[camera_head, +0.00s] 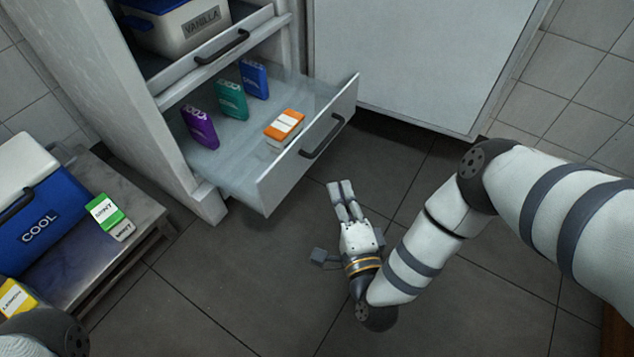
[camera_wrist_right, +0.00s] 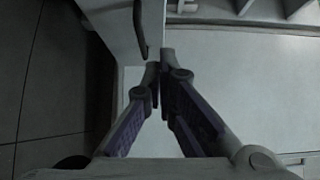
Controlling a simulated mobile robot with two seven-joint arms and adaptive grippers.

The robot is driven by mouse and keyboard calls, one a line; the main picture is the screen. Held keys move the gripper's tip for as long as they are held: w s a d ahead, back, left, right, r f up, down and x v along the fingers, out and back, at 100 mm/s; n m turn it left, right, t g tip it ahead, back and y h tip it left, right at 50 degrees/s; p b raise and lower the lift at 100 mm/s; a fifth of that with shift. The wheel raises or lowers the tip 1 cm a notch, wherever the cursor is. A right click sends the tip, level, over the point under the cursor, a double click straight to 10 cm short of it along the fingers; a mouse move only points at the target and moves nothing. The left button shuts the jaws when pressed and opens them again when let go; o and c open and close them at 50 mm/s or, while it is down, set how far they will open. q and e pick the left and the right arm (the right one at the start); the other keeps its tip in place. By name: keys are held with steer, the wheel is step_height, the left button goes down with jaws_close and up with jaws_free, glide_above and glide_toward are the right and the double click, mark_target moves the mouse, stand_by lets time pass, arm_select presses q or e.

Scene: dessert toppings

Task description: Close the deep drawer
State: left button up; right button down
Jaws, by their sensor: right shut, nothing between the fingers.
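The deep drawer (camera_head: 262,197) is pulled well out of the white cabinet, low down. Its dark handle (camera_head: 322,136) is on the front panel. Inside stand a purple box (camera_head: 199,128), a teal box (camera_head: 231,99) and a blue box (camera_head: 254,79), and an orange and white box (camera_head: 285,127) lies near the front. My right gripper (camera_head: 341,187) is shut and empty, in front of the drawer's front panel and apart from it in the head view. The right wrist view shows its fingers (camera_wrist_right: 160,66) together, with a dark handle (camera_wrist_right: 140,25) just beyond them. My left gripper is out of view.
An upper drawer (camera_head: 215,52), also out, holds a white and blue vanilla tub (camera_head: 185,25). Dark floor (camera_head: 240,290) is clear around my right gripper.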

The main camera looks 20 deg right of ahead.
steer(key=b, duration=0.3)
glide_toward(307, 131)
steer(key=w+d, duration=0.2)
steer(key=d, duration=0.1)
steer(key=shift+w+a+f+b, duration=0.1)
steer(key=shift+w+a+b, duration=0.35)
steer(key=shift+w, duration=0.25)
steer(key=shift+w+a+b, duration=0.35)
steer(key=shift+w+a, duration=0.25)
steer(key=shift+w, duration=0.1)
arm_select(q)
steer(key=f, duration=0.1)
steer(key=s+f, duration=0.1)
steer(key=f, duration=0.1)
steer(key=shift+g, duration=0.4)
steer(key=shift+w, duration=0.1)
arm_select(e)
steer(key=shift+w+a, duration=0.1)
